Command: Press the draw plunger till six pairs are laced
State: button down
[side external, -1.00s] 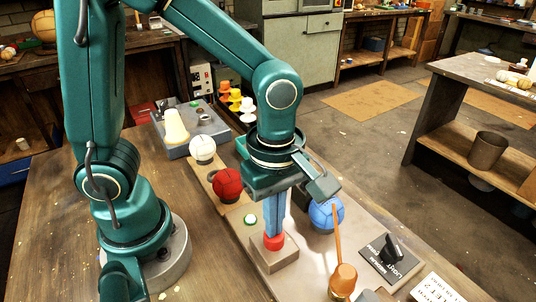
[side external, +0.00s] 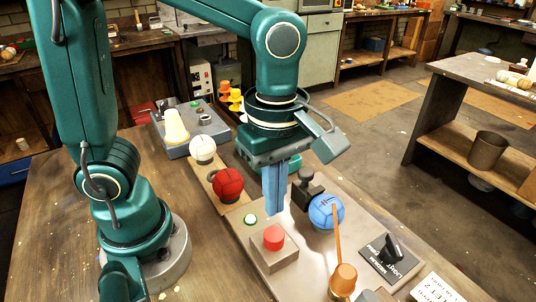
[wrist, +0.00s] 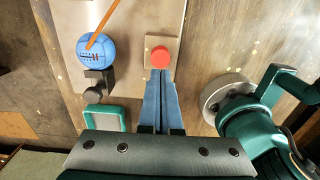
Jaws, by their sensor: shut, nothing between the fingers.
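The red draw plunger (side external: 273,238) stands up on its square block on the grey plate (side external: 315,262). It also shows in the wrist view (wrist: 161,57). My gripper (side external: 274,213) is shut and empty, its blue fingers pointing down, apart from the plunger and above it. In the wrist view the fingertips (wrist: 160,72) lie just below the plunger's cap. The blue ball (side external: 326,212) sits beside the dark clamp (side external: 306,187). Dark lacing stitches show on the ball in the wrist view (wrist: 95,50); they are too small to count surely. A small green lamp (side external: 250,219) is near the block.
A red ball (side external: 229,184) and a white ball (side external: 203,149) rest on a wooden rack left of the plate.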

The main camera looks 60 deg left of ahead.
notch_tip(320, 180, up, 7)
jog(key=shift+r, duration=0.15)
jog(key=shift+a, duration=0.1)
dwell(0.7)
jog(key=s+a+f+m+t, duration=0.3)
jog(key=a+m+t, duration=0.2)
jog(key=m, duration=1.3)
jog(key=shift+a+f+t, duration=0.3)
jog(key=shift+a+f, duration=0.05)
jog(key=shift+a, duration=0.6)
